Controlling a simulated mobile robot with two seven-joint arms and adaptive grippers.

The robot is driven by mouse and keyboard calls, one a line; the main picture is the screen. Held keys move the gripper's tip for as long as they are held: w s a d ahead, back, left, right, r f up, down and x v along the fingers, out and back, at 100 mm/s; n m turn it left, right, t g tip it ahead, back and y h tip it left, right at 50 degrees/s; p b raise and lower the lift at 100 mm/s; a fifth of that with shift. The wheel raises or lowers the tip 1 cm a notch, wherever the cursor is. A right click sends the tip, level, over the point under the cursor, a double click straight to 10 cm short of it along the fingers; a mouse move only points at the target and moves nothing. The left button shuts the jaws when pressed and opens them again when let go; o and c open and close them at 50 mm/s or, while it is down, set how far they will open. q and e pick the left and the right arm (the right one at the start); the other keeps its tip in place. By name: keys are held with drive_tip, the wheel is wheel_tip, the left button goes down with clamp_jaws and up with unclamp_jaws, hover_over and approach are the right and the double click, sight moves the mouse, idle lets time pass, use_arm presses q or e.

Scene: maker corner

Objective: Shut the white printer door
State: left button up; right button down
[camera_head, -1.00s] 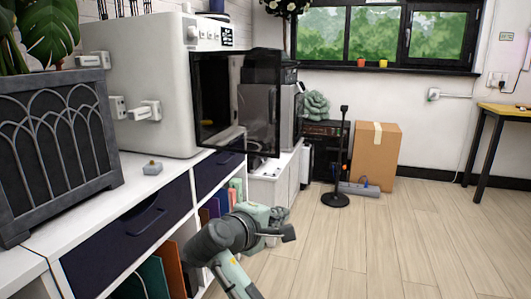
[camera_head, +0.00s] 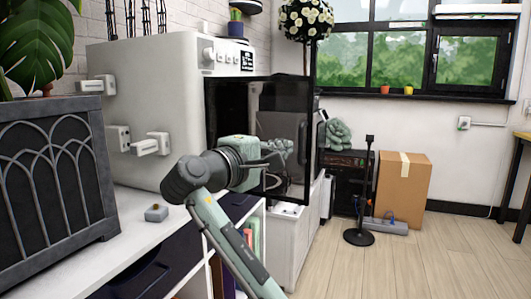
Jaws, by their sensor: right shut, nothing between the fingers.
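The white printer (camera_head: 150,95) stands on the white cabinet at the left, with knobs and a small display along its upper front. Its door, a dark see-through panel with a black frame (camera_head: 301,100), stands swung open toward the right. My right gripper (camera_head: 282,158) is in front of the door's lower part, shut and empty. I cannot tell whether it touches the panel. My right arm comes up from the bottom and hides part of the printer's lower front. My left gripper is not in view.
A dark planter (camera_head: 50,180) and a small grey block (camera_head: 156,212) are on the white cabinet top (camera_head: 130,238). A black stand (camera_head: 362,236) and a cardboard box (camera_head: 404,188) are on the floor at the back.

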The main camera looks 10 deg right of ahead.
sight(300, 142)
drive_tip(key=x, duration=0.3)
drive_tip(key=shift+w+d, duration=0.2)
drive_tip(key=shift+d, duration=0.05)
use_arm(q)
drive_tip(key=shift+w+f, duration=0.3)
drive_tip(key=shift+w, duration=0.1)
use_arm(e)
drive_tip(key=shift+w+d, duration=0.2)
drive_tip(key=shift+w, duration=0.05)
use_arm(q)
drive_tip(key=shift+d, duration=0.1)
use_arm(e)
drive_tip(key=shift+d, duration=0.1)
